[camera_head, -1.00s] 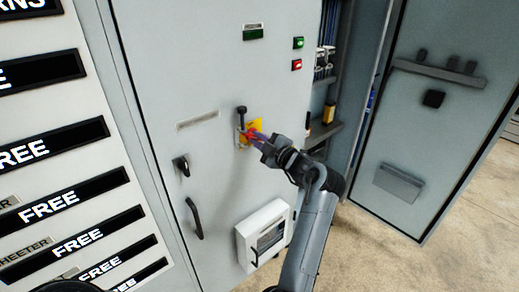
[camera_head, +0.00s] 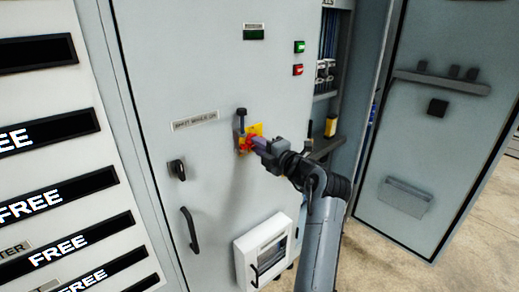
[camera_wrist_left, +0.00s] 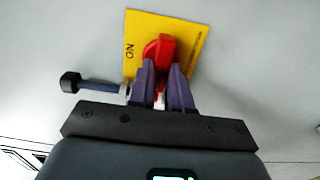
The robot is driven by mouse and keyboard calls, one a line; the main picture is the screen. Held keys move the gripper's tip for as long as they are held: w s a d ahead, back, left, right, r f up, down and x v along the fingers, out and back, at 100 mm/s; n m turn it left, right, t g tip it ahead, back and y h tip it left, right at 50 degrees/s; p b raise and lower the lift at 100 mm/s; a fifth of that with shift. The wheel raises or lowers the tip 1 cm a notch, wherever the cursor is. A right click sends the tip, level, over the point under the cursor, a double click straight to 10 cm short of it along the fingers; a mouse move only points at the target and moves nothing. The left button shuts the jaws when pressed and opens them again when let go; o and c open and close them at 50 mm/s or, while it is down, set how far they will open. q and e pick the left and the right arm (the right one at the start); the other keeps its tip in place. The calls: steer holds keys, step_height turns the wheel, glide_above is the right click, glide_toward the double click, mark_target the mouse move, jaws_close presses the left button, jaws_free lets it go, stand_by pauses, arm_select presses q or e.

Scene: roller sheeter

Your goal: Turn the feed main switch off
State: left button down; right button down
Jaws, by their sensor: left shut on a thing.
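The feed main switch is a red rotary handle (camera_wrist_left: 165,46) on a yellow plate (camera_wrist_left: 188,32). In the head view the red handle (camera_head: 245,144) and yellow plate (camera_head: 256,130) sit mid-height on the grey cabinet door. My left gripper (camera_head: 256,145) reaches them from the right. In the left wrist view its two fingers (camera_wrist_left: 165,80) are shut on the near end of the red handle, one on each side. The letters "ON" show on the plate's left; the lower part of the plate is hidden by the fingers. My right gripper is not in view.
A lever with a black knob (camera_wrist_left: 70,82) sticks out close beside the plate; it also shows in the head view (camera_head: 241,112). A black rotary knob (camera_head: 177,170), a door handle (camera_head: 191,230) and a white box (camera_head: 262,252) are lower on the door. An open cabinet door (camera_head: 430,130) stands right.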

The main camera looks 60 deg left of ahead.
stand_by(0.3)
arm_select(q)
steer(key=c, duration=1.1)
jaws_free()
steer(key=shift+o, duration=0.2)
steer(key=w+d+p, duration=0.1)
steer(key=d, duration=0.9)
steer(key=shift+w+d, duration=0.3)
steer(key=shift+d, duration=0.05)
steer(key=shift+a+f, duration=0.1)
